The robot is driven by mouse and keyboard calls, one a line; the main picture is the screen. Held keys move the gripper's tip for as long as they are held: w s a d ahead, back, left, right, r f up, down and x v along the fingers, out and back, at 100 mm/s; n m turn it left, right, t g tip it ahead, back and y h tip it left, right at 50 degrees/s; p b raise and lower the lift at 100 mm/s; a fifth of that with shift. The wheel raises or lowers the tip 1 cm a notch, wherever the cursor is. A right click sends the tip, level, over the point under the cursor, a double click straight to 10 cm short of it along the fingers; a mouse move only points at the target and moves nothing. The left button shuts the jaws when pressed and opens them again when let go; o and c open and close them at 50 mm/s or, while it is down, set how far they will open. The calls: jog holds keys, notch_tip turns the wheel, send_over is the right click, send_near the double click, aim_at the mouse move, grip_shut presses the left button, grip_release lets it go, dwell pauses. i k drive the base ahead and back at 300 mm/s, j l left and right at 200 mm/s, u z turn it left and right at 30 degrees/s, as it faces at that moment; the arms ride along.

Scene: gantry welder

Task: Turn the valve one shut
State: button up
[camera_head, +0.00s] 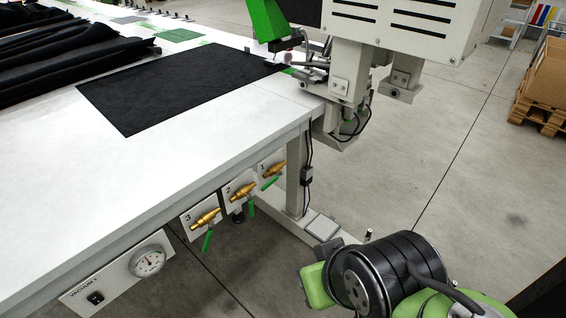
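Valve one (271,170) is a brass valve on a white plate marked 1, the rightmost of three on the table's front side. Its green lever (270,182) slants down and to the left. Valve two (242,190), left of it, has a green lever hanging nearly straight down. Valve three (204,219) is further left, its green lever pointing down and slightly left. Part of my own black and green arm shows at the lower right, apart from the valves. My gripper's fingers are not in view.
The white table (235,117) bears a flat black sheet (170,88) and dark folded fabric (62,58). A vacuum gauge (148,262) is at the lower left. A table leg (295,175) and hanging cables stand right of valve one. A white machine (405,25) overhangs the table end.

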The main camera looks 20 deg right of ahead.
aim_at(274, 179)
jog(key=i+l+z, duration=0.1)
jog(key=i, duration=0.25)
jog(key=i+j+u, duration=0.2)
jog(key=j, duration=0.2)
jog(key=i+j+u, duration=0.15)
jog(key=i+j, duration=0.1)
jog(key=j, duration=0.1)
